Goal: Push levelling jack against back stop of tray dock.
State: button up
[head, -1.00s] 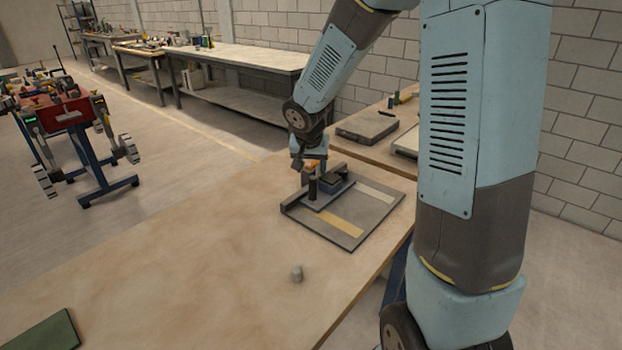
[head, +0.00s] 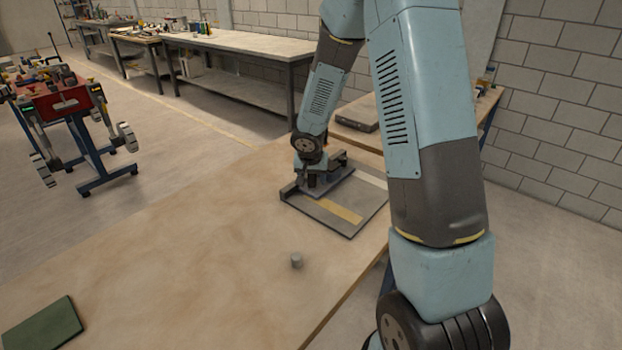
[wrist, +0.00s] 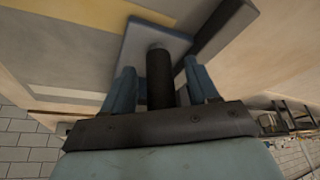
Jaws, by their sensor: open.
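The tray dock (head: 318,212) is a flat grey board with a yellow strip and a pale strip, lying on the bench. A dark raised bar (head: 289,192), which looks like a stop, runs along its left edge; a bar also shows in the wrist view (wrist: 222,32). What appears to be the levelling jack is a dark upright cylinder (wrist: 159,82) on a blue-grey plate (wrist: 138,45) on the dock. My gripper (wrist: 158,66) is open, with one finger on each side of the cylinder. I cannot tell whether they touch. In the head view, my wrist hides most of the jack.
A small grey cylinder (head: 296,261) stands on the bench (head: 200,245) in front of the dock. A green pad (head: 42,325) lies at the near left. A dark flat case (head: 357,114) is behind the dock. The bench's middle is clear.

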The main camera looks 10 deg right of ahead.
jog(key=shift+f, duration=0.25)
grip_shut()
dwell(0.5)
jog(key=shift+o, duration=0.4)
grip_release()
jog(key=shift+r, duration=0.1)
jog(key=v, duration=1.3)
jog(key=shift+r, duration=0.25)
jog(key=shift+s, duration=0.1)
